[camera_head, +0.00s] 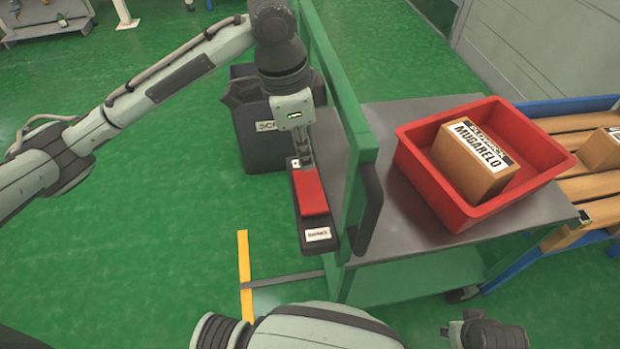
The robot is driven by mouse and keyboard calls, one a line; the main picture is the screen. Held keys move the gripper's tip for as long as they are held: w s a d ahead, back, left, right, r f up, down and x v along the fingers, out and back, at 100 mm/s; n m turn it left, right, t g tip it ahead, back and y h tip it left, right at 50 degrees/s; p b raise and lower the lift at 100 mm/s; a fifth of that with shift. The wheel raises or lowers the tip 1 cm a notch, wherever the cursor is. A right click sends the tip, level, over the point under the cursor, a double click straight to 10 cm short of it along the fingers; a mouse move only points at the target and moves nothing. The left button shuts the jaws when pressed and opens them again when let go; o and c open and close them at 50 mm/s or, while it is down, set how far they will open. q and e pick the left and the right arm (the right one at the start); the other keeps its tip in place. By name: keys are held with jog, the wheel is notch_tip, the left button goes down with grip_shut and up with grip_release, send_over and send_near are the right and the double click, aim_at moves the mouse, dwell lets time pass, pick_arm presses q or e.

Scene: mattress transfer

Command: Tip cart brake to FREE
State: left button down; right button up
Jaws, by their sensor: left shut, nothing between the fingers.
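The cart brake is a red rocker pedal (312,192) in a dark housing (306,240) beside the green end frame of the cart (363,130). A white label (317,234) sits on the housing's near end; its print is too small to read surely. A smaller label shows at the far end, partly behind the gripper. My left gripper (307,162) points down, shut and empty, at the far end of the red rocker. I cannot tell whether its tips touch the rocker. My right gripper cannot be made out.
A red bin (420,165) holding a cardboard box (470,160) stands on the cart's grey top (400,240). A dark scrap bin (262,135) stands behind the brake. A blue-framed rack with wooden slats (590,195) is at the right.

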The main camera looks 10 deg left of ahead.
aim_at(306, 178)
pick_arm(q)
jog(key=shift+r, duration=2.2)
